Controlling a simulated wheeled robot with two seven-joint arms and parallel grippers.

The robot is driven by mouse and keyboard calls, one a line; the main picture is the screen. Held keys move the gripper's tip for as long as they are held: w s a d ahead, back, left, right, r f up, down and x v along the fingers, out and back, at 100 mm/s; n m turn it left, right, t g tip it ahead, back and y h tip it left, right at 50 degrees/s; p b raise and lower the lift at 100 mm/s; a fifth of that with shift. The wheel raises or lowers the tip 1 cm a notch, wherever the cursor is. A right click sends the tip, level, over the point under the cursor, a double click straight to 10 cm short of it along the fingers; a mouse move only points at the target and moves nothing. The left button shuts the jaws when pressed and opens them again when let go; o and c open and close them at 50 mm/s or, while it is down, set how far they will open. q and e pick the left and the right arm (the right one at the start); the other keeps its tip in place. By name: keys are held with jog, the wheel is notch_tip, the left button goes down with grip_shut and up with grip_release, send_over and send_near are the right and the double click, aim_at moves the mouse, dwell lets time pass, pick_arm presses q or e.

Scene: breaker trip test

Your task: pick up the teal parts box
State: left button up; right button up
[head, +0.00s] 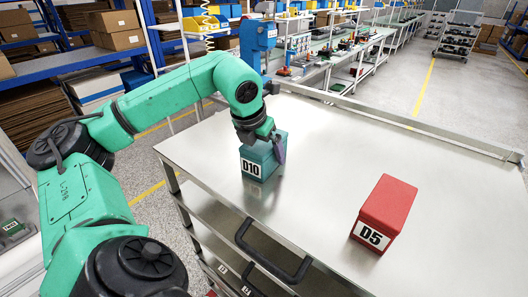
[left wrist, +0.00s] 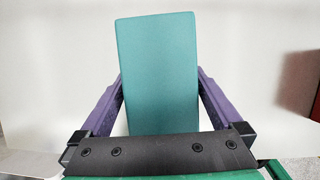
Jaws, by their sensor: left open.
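The teal parts box (head: 258,163), labelled D10, stands on the steel table near its left edge. My left gripper (head: 268,142) is over the box from above. In the left wrist view the teal box (left wrist: 158,65) lies between the two purple fingers of the gripper (left wrist: 160,95), one along each side. The fingers are open, with a narrow gap visible beside the box. In the head view the near finger shows at the box's right side, and the other is hidden. My right gripper is not in view.
A red box (head: 388,207) labelled D5 stands on the table (head: 320,150) to the right; clear steel lies between the boxes. The table has a raised rim at the back and a black handle (head: 272,255) at the front. Shelves and workbenches stand behind.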

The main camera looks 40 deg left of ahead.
pick_arm(q)
jog(key=shift+w+f, duration=0.1)
jog(key=shift+w, duration=0.1)
jog(key=shift+s+f+b, duration=0.1)
jog(key=shift+f+b, duration=0.05)
jog(key=shift+b, duration=0.15)
